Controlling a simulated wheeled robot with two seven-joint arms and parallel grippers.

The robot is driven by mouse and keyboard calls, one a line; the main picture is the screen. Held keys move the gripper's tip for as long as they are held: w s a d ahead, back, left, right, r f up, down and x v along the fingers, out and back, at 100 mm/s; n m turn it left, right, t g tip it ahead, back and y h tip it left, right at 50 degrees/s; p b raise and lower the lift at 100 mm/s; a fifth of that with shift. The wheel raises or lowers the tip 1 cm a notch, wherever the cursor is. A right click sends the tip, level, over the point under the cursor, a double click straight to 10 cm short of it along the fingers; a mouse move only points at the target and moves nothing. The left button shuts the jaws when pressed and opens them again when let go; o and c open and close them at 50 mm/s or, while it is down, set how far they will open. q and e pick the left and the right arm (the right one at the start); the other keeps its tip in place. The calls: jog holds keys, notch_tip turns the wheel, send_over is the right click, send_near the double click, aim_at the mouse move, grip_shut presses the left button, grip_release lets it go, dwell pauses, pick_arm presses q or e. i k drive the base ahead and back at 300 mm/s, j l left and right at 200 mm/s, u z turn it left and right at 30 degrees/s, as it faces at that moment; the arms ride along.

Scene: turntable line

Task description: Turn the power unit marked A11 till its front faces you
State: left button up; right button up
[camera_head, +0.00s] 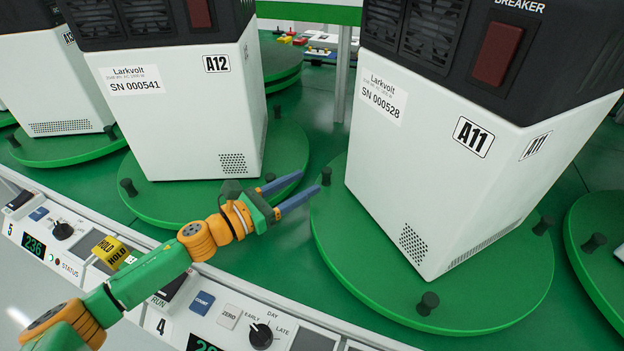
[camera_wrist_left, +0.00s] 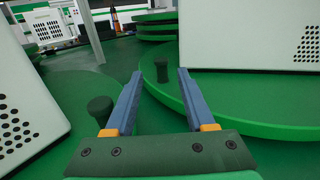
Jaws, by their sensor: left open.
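The power unit A11 (camera_head: 430,185) is a white box with a black top on a round green turntable (camera_head: 345,255). It stands turned, a vertical corner towards me. Its left face carries the label SN 000528, an A11 tag (camera_head: 473,137) and a vent; its right face carries another A11 tag. Black pegs stand on the turntable rim, one at its left (camera_head: 326,176). My left gripper (camera_head: 309,185) is open, its blue fingers pointing at that peg. In the left wrist view the peg (camera_wrist_left: 161,71) shows between the fingertips (camera_wrist_left: 160,73), with no contact visible. My right gripper is out of view.
Unit A12 (camera_head: 190,110) stands on its own turntable (camera_head: 150,195) left of my gripper. Another turntable (camera_head: 595,240) is at the right edge. A control panel (camera_head: 215,305) with HOLD tags, switches and knobs runs along the front, under my left arm.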

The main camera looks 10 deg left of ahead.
aim_at(495, 287)
jog(key=k+j, duration=1.15)
jog(key=j, duration=0.3)
